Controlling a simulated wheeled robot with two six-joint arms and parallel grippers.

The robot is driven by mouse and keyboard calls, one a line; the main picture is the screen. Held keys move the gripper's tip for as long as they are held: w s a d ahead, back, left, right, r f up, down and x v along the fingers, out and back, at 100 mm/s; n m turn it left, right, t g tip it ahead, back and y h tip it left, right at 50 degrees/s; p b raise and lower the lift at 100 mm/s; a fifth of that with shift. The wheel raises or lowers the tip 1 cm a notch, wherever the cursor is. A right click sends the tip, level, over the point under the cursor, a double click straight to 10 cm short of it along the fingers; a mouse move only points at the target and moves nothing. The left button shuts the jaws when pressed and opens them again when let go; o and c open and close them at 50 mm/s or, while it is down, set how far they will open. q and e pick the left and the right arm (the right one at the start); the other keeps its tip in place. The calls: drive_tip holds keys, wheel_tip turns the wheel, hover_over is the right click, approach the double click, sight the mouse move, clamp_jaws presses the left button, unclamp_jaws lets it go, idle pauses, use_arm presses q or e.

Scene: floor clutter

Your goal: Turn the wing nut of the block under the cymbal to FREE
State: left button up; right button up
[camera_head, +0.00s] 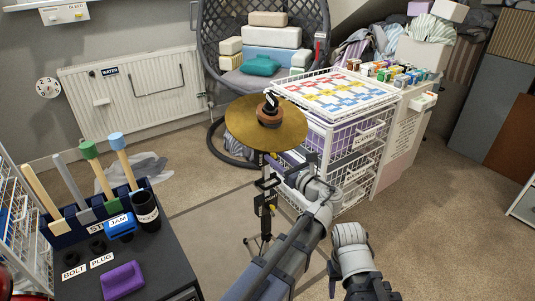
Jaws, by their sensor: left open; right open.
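The round brass cymbal (292,130) is on a thin stand, with a brown felt and a dark top piece at its centre. Under it, a dark block (266,184) sits on the stand's post with small pale labels. Its wing nut and lettering are too small to make out. My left gripper (293,170) is open beside the post, just right of the block and below the cymbal. I see no clear contact. My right gripper (333,272) is open, low in the view, dark and partly hidden by its own arm, well away from the stand.
A white wire drawer unit (350,160) with a patterned top stands close right of the cymbal. A hanging chair (228,62) is behind. A black bench (165,262) with upright tools, a blue JAM block and a purple block is at left. Carpet at right is clear.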

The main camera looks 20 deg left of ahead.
use_arm(q)
drive_tip(key=shift+w+a, duration=0.1)
drive_tip(key=shift+w, duration=0.05)
clamp_jaws()
idle(0.5)
